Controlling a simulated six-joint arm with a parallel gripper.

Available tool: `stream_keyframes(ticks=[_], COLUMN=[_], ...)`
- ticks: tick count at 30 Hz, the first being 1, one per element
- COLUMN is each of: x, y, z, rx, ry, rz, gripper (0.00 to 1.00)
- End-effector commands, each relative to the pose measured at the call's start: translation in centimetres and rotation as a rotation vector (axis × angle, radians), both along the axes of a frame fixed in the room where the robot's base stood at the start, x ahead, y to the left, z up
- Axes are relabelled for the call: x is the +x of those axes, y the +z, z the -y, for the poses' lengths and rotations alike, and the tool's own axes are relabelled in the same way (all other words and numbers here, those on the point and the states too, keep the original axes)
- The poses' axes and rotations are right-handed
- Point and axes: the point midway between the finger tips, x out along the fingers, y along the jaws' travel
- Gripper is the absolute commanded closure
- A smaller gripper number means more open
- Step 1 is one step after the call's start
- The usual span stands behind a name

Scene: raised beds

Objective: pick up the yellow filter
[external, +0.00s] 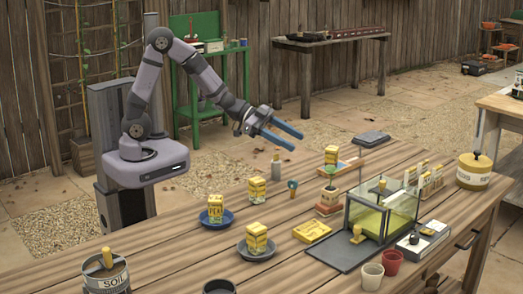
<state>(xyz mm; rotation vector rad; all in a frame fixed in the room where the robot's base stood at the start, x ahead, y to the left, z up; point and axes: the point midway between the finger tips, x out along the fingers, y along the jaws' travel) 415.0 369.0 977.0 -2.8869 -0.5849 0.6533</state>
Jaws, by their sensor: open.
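Several yellow things are on the wooden table, and I cannot tell which one is the filter. A yellow box marked PEA (216,208) stands on a blue plate (204,222). Another yellow box (257,237) stands on a grey plate (245,252). A flat yellow packet (312,231) lies on the tabletop. A small yellow piece (357,234) sits at the front of the glass case. My gripper (298,142) is open and empty, in the air above the table's back edge, apart from all of these.
A glass case (408,208) with a yellow-green floor stands on a dark tray (340,257). Small pots (372,276), a lidded yellow canister (473,172) and a soil tin (106,275) stand near the edges. The table's left middle is bare.

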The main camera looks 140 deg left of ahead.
Motion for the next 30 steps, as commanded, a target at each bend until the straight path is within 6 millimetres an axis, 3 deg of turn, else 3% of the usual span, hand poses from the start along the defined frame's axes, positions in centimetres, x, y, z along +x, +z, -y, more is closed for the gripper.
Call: stream_keyframes(ticks=[1,5,17,30], x=[-1.4,-3.8,-11.3,-10.7], y=[-0.8,-0.5,0.4,-9.5], z=[-1.2,-2.0,-0.9,-0.7], rx=[-0.004,-0.017,-0.094,-0.096], ry=[-0.01,-0.074,-0.218,-0.22], rz=[0.051,0.179,0.457,0.447], gripper=[0.51,0.51,0.51,0.51])
